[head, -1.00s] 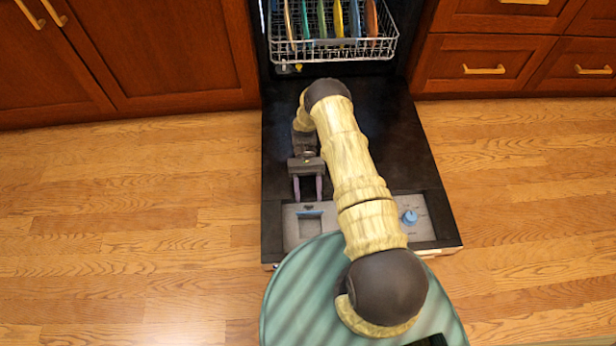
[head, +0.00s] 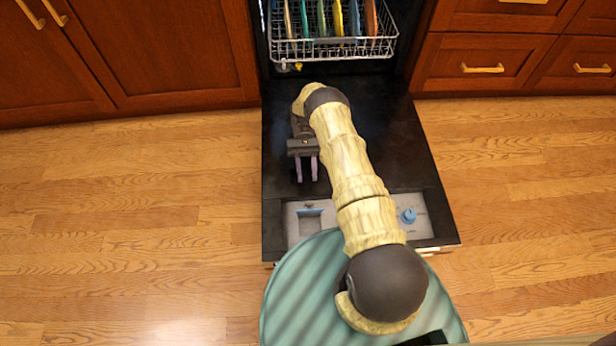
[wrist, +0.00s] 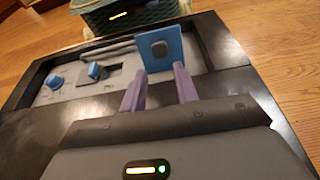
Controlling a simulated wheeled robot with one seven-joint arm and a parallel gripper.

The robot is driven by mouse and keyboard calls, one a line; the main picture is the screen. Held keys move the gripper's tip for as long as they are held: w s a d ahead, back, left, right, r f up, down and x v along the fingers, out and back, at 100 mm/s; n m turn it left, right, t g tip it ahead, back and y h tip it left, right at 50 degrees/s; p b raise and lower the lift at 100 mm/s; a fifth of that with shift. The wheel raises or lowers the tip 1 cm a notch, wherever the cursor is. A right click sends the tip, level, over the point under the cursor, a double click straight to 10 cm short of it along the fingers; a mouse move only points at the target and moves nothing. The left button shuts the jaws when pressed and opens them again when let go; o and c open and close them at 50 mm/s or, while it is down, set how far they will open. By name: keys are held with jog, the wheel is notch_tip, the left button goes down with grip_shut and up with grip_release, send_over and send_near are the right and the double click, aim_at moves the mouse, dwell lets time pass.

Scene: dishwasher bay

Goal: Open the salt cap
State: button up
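The open door's grey panel (head: 360,228) carries a round blue knob-like cap (head: 407,215) on the right, with small marks around it. A blue flap (head: 310,212) is by the recess on the panel's left. In the wrist view the flap (wrist: 161,48) stands upright, the knob (wrist: 55,82) is far left, and a small blue latch (wrist: 96,70) sits between them. I cannot tell which part is labelled salt. My gripper (head: 306,180) is over the door, on the rack side of the flap. Its purple fingers (wrist: 160,90) are apart and empty, short of the flap.
A wire rack (head: 330,44) with several coloured plates is inside the dishwasher. Wooden cabinets (head: 150,55) stand on both sides. The wooden floor (head: 130,200) beside the door is clear. My arm hides part of the door and panel.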

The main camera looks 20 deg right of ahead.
jog(key=shift+w+r+t+p, duration=0.15)
jog(key=shift+w+r+p, duration=0.1)
jog(key=shift+r, duration=0.4)
jog(key=shift+w+r+t+p, duration=0.1)
jog(key=shift+r+t+p, duration=0.1)
jog(key=shift+r, duration=0.4)
grip_shut()
notch_tip(320, 180, up, 21)
jog(key=n+t+h+p, duration=0.1)
jog(key=t+h+p, duration=0.1)
jog(key=t+p, duration=0.5)
jog(key=s+r+t+p, duration=0.3)
jog(key=s+r, duration=0.3)
jog(key=r, duration=0.4)
jog(key=s+r+n+t+p, duration=0.1)
jog(key=s+r+t+p, duration=0.3)
jog(key=s+r, duration=0.3)
notch_tip(320, 180, up, 4)
jog(key=shift+s+d+r+t+h, duration=0.1)
jog(key=shift+s+d+t+h, duration=0.2)
jog(key=shift+t, duration=0.55)
jog(key=shift+w+d, duration=0.1)
jog(key=shift+w, duration=0.1)
